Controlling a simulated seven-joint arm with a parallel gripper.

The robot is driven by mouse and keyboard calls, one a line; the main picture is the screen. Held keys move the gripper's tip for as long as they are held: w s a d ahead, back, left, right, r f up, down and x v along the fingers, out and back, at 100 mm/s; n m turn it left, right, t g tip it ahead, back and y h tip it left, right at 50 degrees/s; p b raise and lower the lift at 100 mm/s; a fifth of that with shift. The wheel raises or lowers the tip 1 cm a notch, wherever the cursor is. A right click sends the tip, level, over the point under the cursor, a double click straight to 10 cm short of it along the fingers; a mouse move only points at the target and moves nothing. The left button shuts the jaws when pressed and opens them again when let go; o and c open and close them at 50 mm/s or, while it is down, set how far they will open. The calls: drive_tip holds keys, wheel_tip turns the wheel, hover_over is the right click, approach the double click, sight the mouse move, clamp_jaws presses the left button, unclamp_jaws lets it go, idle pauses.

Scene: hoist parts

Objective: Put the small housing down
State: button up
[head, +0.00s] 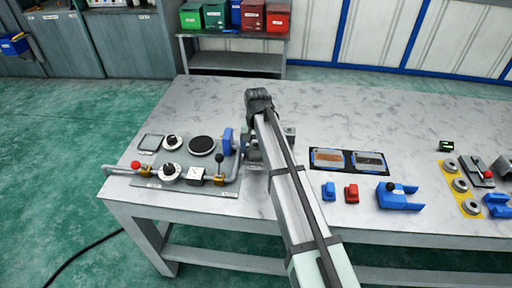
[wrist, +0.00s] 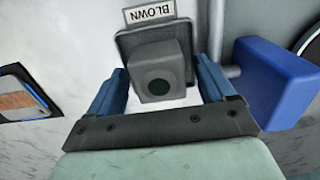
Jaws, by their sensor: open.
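A small grey housing (wrist: 160,72) with a round dark hole shows in the wrist view, on a darker grey square base (wrist: 127,45). My gripper (wrist: 163,88) is open, with one blue finger to each side of the housing. White gaps show between the fingers and the housing, so it is not gripped. In the head view my arm covers most of this spot. Grey parts (head: 253,147) show just left of the arm, and I cannot tell whether they are the housing. The gripper's fingers are hidden there.
A blue block (wrist: 275,82) on a grey pipe is close to the right finger. A panel with dials and levers (head: 200,185) is left of my arm. Framed plates (head: 348,160) and blue and red parts lie right.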

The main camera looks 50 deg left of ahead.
sight(256, 144)
wheel_tip(256, 144, up, 12)
drive_tip(key=shift+w+r, duration=0.15)
drive_tip(key=shift+w, duration=0.05)
idle(0.4)
drive_tip(key=shift+a, duration=0.15)
idle(0.3)
